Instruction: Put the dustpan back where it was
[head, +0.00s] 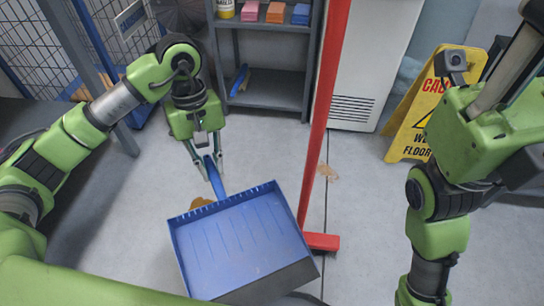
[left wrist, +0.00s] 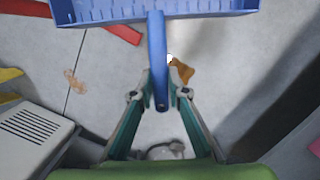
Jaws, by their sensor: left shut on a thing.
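The blue dustpan (head: 240,240) hangs from my left gripper (head: 209,165) in the head view, its wide pan toward the bottom of the picture. My left gripper is shut on the dustpan's handle. The left wrist view shows the handle (left wrist: 157,60) between the two fingers (left wrist: 160,98), with the ribbed edge of the pan (left wrist: 190,12) at the top. My right arm shows at the right of the head view, but its fingers are not visible.
A grey shelf (head: 262,84) holds colored boxes, with a blue item on its lower board. A red post (head: 326,110) stands on a foot right of the dustpan. A yellow wet-floor sign (head: 425,110) stands at right. Brown stains mark the floor.

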